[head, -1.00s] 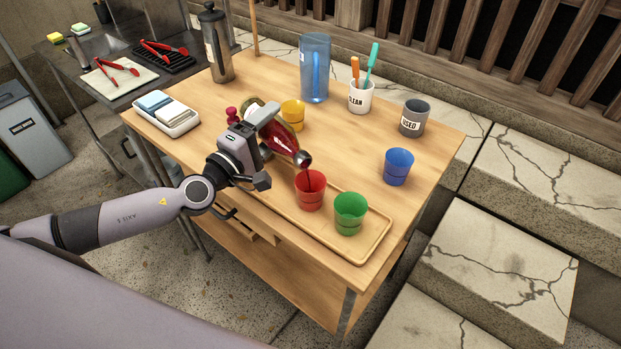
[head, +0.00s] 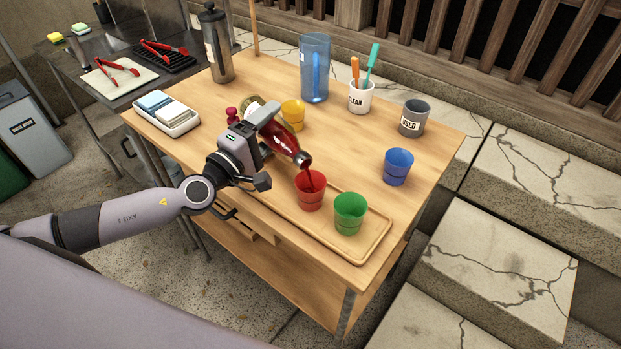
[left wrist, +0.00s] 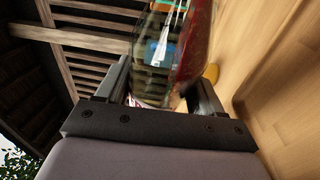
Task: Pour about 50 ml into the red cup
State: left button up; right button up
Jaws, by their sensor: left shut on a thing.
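The red cup (head: 310,193) stands upright on the wooden tray (head: 377,242). My left gripper (head: 268,133) is shut on a bottle of dark red liquid (head: 281,140), which also shows between the fingers in the left wrist view (left wrist: 195,45). The bottle is tilted, its mouth down to the right, just above the red cup. A stream of red liquid runs from the mouth into the cup. The level inside the cup cannot be told. My right gripper is out of view.
The green cup (head: 350,212) stands close beside the red cup on the tray. A yellow cup (head: 293,114) is behind the bottle. The blue cup (head: 398,166), grey USED cup (head: 414,118), CLEAN cup (head: 360,97) and blue pitcher (head: 314,68) stand farther back.

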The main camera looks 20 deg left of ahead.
pick_arm(q)
jog(key=shift+w+a+r+m, duration=0.15)
jog(key=shift+a+r+m, duration=0.05)
jog(key=shift+r+m, duration=0.15)
dwell(1.0)
notch_tip(320, 180, down, 3)
jog(key=shift+w+a+r+n+y+b, duration=0.1)
jog(key=shift+n+y+b, duration=0.05)
jog(key=shift+n+b, duration=0.45)
jog(key=shift+a+f+n+y+b, duration=0.15)
jog(key=shift+n+b, duration=0.25)
jog(key=shift+n, duration=0.25)
jog(key=shift+n+g, duration=0.3)
jog(key=shift+n, duration=0.3)
jog(key=shift+w+r+n+p, duration=0.15)
jog(key=shift+r+n+p, duration=0.15)
jog(key=shift+p, duration=0.1)
jog(key=shift+a+r+n, duration=0.1)
jog(key=shift+r+n, duration=0.05)
jog(key=shift+n, duration=0.15)
jog(key=shift+g+p, duration=0.3)
jog(key=shift+p, duration=0.25)
jog(key=shift+n, duration=0.4)
jog(key=shift+f, duration=0.25)
